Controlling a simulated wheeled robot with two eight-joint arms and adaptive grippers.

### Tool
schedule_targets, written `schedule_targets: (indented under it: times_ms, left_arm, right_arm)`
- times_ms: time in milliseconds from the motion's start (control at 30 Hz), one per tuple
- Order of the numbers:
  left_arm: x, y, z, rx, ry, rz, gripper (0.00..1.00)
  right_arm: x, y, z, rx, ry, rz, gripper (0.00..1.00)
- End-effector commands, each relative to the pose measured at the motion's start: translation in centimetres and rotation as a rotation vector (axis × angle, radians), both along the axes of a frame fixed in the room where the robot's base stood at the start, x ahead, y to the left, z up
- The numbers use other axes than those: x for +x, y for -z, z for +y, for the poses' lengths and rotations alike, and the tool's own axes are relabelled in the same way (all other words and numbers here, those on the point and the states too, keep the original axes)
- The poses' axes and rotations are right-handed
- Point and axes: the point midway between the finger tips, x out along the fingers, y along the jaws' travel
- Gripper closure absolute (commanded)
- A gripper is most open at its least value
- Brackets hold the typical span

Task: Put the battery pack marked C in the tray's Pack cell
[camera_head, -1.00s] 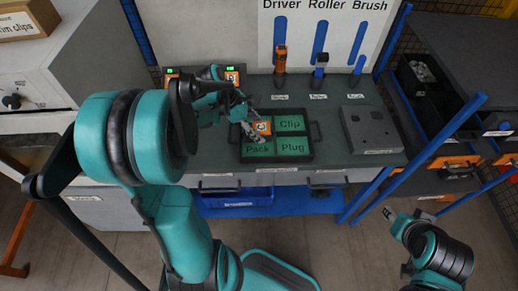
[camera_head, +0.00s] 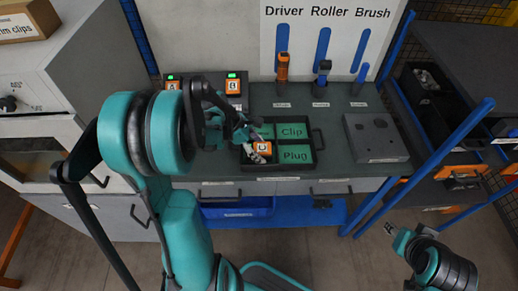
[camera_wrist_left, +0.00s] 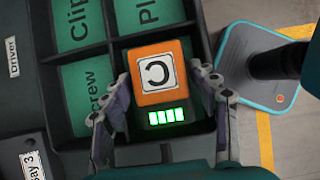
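The battery pack marked C (camera_head: 262,148) is orange on top with a dark lower part; the left wrist view shows its C label and lit green bars (camera_wrist_left: 162,75). My left gripper (camera_wrist_left: 160,78) has a finger close against each side of it and looks shut on it; it also shows in the head view (camera_head: 255,140). The pack is in or just over the tray's Pack cell, covering most of it; its exact height is unclear. The black tray (camera_head: 322,160) has green cells Clip (camera_head: 293,131), Plug (camera_head: 295,154) and Screw (camera_wrist_left: 88,92). My right gripper (camera_head: 393,230) is low at the right, fingers unclear.
Packs A (camera_head: 173,84) and B (camera_head: 233,86) stand in a dark holder with green lights behind the tray. A grey box (camera_head: 376,138) is right of the tray. A blue post (camera_head: 440,150) stands at the bench's right end.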

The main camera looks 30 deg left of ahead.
Motion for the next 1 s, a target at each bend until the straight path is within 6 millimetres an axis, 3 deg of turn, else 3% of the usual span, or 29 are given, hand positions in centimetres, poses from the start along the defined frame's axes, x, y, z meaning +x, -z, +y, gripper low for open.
schedule_targets:
  times_ms: [367, 800, 1000]
  left_arm:
    - [-0.1, -0.9, 0.2, 0.0, -0.001, 0.0, 0.39]
    - [-2.5, -8.7, 4.0, 0.0, -0.002, 0.0, 0.39]
    - [-3.1, -10.5, 5.0, 0.0, -0.001, 0.0, 0.39]
  right_arm:
    - [0.0, -0.6, 0.0, 0.0, 0.0, 0.0, 0.6]
    - [0.0, -3.7, 0.0, 0.0, 0.0, 0.0, 0.6]
    - [0.0, -4.2, 0.0, 0.0, 0.0, 0.0, 0.6]
